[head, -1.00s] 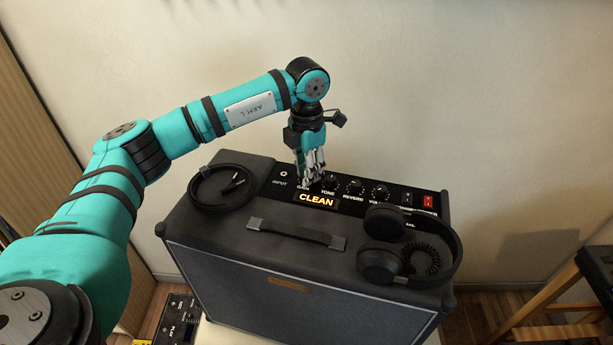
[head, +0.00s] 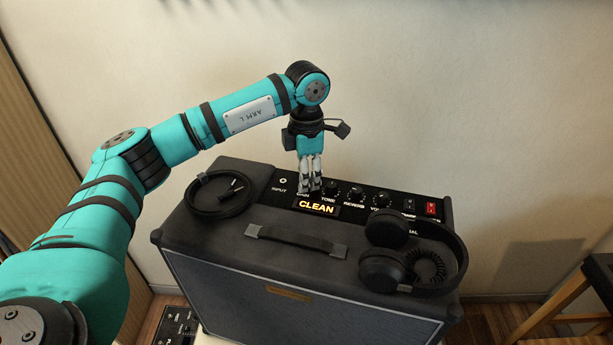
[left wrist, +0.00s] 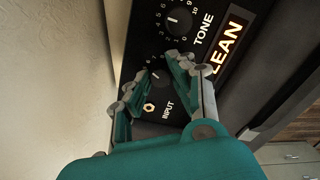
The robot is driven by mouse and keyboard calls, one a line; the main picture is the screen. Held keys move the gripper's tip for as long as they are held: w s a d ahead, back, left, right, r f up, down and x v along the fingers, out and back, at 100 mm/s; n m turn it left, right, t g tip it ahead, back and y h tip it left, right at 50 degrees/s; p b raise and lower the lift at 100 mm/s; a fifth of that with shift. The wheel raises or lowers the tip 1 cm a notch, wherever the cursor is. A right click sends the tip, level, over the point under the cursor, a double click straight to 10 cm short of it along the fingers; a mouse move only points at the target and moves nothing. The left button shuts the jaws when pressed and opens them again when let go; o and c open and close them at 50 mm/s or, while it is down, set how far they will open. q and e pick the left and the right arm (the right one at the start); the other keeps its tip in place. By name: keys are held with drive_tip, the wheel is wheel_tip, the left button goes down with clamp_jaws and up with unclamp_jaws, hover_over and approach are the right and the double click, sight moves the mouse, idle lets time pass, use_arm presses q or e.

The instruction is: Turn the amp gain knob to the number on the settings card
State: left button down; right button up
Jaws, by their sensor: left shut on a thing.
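The amp (head: 230,285) is a dark grey box with a black control panel along its back top edge. My left gripper (head: 309,189) points down at the gain position, left of the tone knob (head: 331,188). It is shut on the gain knob (left wrist: 161,80), which shows between the fingers in the left wrist view, with some scale digits beside it. The exact pointer reading is too small to tell. The gripper hides the gain knob in the head view. I cannot see a settings card. My right gripper is not in view.
A lit CLEAN display (head: 317,207) sits just in front of the knobs. A coiled cable (head: 218,195) lies on the amp's left, headphones (head: 384,272) on its right, and a carry handle (head: 296,240) between them. A stool (head: 575,300) stands at the right.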

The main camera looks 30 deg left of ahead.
use_arm(q)
drive_tip(key=shift+r, duration=0.1)
drive_tip(key=c, duration=1.1)
unclamp_jaws()
drive_tip(key=shift+c, duration=0.2)
wheel_tip(320, 180, up, 12)
